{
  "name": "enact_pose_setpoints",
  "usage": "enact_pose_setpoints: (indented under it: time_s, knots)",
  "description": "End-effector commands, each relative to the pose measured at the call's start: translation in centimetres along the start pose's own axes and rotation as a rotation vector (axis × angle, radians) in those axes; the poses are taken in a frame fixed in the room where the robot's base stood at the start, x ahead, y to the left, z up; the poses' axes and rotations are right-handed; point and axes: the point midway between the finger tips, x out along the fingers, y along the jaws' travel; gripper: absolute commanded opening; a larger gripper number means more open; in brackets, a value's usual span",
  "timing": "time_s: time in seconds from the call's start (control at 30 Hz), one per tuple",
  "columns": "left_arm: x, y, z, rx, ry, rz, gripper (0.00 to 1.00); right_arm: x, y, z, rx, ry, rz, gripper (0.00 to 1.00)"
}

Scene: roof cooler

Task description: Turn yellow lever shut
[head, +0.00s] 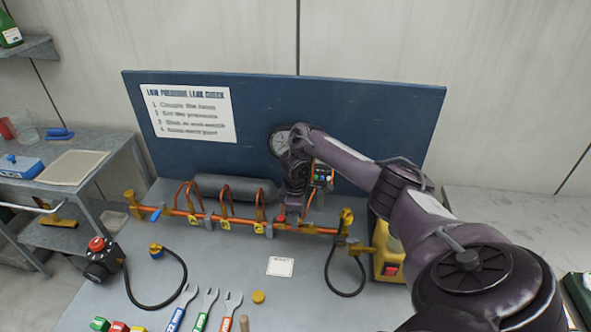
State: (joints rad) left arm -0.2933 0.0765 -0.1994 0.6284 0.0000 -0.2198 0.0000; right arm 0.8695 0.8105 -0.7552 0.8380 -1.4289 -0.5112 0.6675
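A copper pipe run (325,230) with several bent loops lies across the grey bench. A yellow fitting (346,217), which may be the yellow lever, stands upright near the pipe's right end. Another yellow fitting (134,206) is at the left end, beside a small blue lever (155,215). My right arm reaches in from the right. My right gripper (288,213) points down over the pipe, left of the right yellow fitting, close to a small red part (281,219). Its fingertips are small and dark, so their opening is unclear. My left gripper is out of view.
A grey cylinder (236,189) lies behind the loops. A yellow box (387,262), black hoses (332,275) and open-end wrenches (205,308) surround a white card (280,266).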

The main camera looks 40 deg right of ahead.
Motion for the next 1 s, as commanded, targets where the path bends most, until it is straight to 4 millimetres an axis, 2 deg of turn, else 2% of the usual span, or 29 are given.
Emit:
enact_pose_setpoints:
  time_s: [0.13,0.17,0.43,0.77,1.0]
  knots:
    - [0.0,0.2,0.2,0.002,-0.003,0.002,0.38,0.0,0.0,0.0,0.000,0.000,0.000,0.38]
    - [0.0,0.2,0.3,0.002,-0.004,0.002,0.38,0.0,0.0,0.0,0.000,0.000,0.000,0.36]
    - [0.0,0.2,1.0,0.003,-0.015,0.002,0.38,-0.1,0.0,0.0,0.000,0.000,0.000,0.00]
    - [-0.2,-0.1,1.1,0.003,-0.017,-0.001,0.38,-0.1,-0.1,0.0,-0.030,0.000,0.000,0.00]
    - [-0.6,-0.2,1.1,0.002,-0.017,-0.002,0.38,-0.2,-0.7,0.1,-0.156,0.000,-0.001,0.00]
